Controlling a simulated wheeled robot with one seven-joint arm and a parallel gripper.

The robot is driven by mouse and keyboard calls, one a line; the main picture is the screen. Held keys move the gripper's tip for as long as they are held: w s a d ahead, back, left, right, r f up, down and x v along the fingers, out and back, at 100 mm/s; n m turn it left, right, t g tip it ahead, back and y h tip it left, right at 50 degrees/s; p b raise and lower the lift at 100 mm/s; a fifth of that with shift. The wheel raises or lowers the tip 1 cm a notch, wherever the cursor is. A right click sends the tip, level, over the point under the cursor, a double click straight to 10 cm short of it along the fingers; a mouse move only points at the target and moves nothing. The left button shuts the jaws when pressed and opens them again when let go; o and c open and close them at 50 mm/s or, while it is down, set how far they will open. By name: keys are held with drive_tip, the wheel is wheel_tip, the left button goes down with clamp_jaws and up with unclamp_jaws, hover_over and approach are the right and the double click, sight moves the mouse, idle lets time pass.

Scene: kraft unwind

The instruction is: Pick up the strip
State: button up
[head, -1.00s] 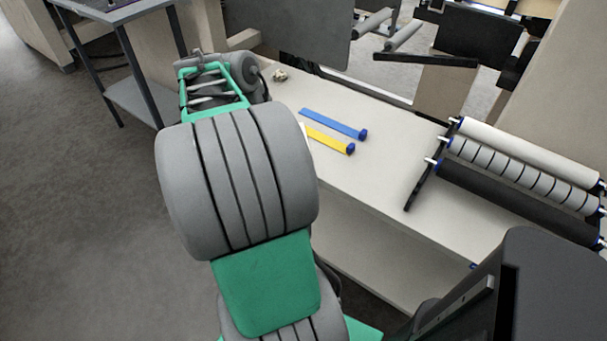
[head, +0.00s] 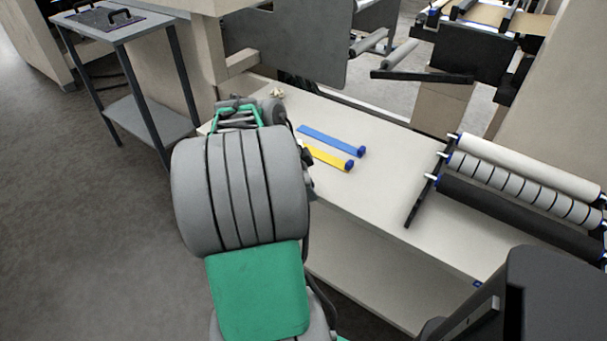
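Two flat strips lie on the pale bench top. The blue strip (head: 328,139) lies farther back, with a dark blue end piece at its right end. The yellow strip (head: 328,158) lies in front of it, also with a dark blue end piece; its left end is hidden behind my arm. My arm covers the left part of the bench. The green and grey parts of its far end show left of the strips, apart from the blue one. My gripper's fingers are not visible; my arm hides them.
The bench (head: 375,190) has bare room right of the strips. A rack of rollers (head: 520,185) stands on its right side. A small pale crumpled thing (head: 277,92) lies at the back left. A grey side table (head: 135,28) stands at the far left. Dark machine panels rise behind the bench.

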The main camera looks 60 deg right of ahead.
clamp_jaws()
drive_tip(key=shift+r, duration=0.1)
